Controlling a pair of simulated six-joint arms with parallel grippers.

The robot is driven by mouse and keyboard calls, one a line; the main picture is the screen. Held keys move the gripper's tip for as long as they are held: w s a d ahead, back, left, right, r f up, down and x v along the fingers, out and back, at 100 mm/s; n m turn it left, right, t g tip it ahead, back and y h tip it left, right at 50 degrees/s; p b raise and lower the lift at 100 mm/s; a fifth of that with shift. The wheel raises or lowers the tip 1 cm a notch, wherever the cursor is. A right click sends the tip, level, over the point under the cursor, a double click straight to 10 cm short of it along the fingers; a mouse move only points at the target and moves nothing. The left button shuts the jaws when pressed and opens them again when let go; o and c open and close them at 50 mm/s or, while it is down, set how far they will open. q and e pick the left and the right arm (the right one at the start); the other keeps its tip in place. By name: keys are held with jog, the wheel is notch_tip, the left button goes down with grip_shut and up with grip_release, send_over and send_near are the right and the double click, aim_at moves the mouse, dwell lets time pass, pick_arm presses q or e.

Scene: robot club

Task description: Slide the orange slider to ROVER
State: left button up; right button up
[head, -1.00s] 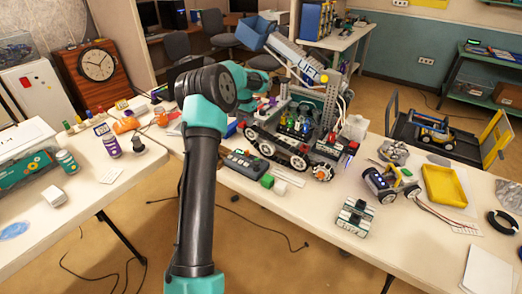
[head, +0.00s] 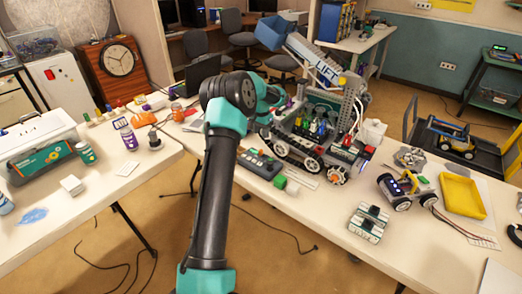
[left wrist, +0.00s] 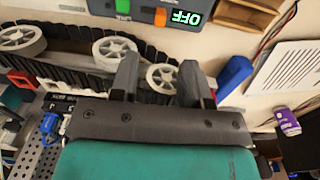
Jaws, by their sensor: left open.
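The panel also shows in the head view (head: 262,164), on the table in front of the tracked robot, too small there to read. My left gripper (left wrist: 158,70) is open and empty, its two fingers apart over the robot's track, short of the panel in the picture. In the head view its fingers are hidden behind my arm. The ROVER marking cannot be made out.
The tracked robot (head: 293,146) with its LIFT arm (head: 325,70) stands close to my left gripper. The table's front edge is nearby.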

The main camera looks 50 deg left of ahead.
aim_at(261, 150)
pick_arm(q)
notch_tip(261, 150, down, 10)
jog(key=shift+f, duration=0.25)
dwell(0.3)
grip_shut()
dwell(0.4)
